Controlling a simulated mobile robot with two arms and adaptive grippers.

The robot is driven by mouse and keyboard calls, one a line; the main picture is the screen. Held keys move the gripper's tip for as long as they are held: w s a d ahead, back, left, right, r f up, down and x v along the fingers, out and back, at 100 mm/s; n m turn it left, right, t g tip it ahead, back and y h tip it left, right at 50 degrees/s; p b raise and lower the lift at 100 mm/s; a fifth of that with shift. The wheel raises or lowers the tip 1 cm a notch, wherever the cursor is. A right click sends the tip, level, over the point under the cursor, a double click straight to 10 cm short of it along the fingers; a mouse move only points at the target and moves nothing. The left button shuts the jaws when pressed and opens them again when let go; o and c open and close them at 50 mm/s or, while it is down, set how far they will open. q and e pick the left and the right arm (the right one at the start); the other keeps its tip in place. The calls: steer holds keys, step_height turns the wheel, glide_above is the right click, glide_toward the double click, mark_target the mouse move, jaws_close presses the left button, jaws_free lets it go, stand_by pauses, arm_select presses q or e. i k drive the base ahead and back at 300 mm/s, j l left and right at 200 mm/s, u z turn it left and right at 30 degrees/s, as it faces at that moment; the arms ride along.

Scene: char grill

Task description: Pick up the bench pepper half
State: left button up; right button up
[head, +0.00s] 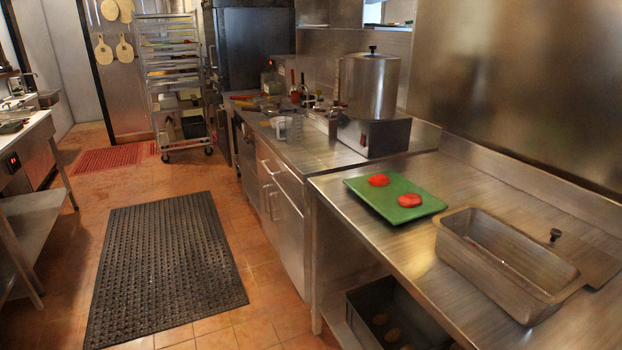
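Two red pepper halves lie apart on a green board on the steel bench, in the head view. One pepper half (379,180) is toward the back left of the green board (388,203). The other pepper half (410,200) is nearer the board's right side. Neither gripper shows in the head view, and nothing is seen touching the peppers.
A deep steel pan (490,262) stands right of the board on the bench. A steel pot (369,85) stands on a unit behind the board. A dark crate (385,318) sits on the shelf below. A black mat (168,265) lies on the open tiled floor.

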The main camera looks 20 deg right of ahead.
mark_target(411, 200)
steer(key=i+j, duration=0.1)
steer(key=i, duration=0.45)
steer(key=i+j, duration=0.1)
steer(key=i, duration=0.45)
steer(key=i+j+z, duration=0.1)
steer(key=i, duration=0.5)
steer(key=i+j+z, duration=0.1)
steer(key=i+z, duration=0.2)
steer(key=z, duration=0.2)
steer(key=i+j+z, duration=0.25)
steer(key=z, duration=0.25)
steer(key=i+j+z, duration=0.25)
steer(key=z, duration=0.2)
steer(key=i+j+z, duration=0.15)
steer(key=j+z, duration=0.35)
